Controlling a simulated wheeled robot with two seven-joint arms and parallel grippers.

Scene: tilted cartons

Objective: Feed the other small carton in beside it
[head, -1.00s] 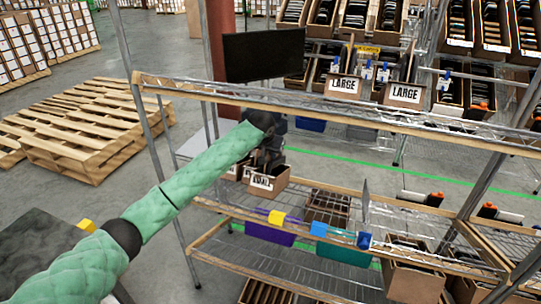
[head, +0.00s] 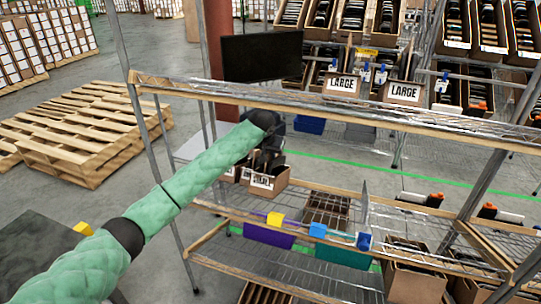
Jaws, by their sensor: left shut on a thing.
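My left arm, in a green sleeve, reaches in from the left of the head view to the wire rack. Its dark gripper (head: 266,160) is over the left end of the middle shelf, shut on a small carton (head: 268,187) with a white label. The carton sits at shelf level; whether it rests on the shelf is hard to tell. Another small carton (head: 232,174) shows partly just left of it, mostly hidden behind the arm and gripper. The fingertips are too dark and small to make out. My right gripper is not in view.
The wire rack (head: 330,105) has a bare upper shelf above the gripper. A carton with dividers (head: 327,209) stands to the right. A pallet stack (head: 85,130) lies on the floor at left.

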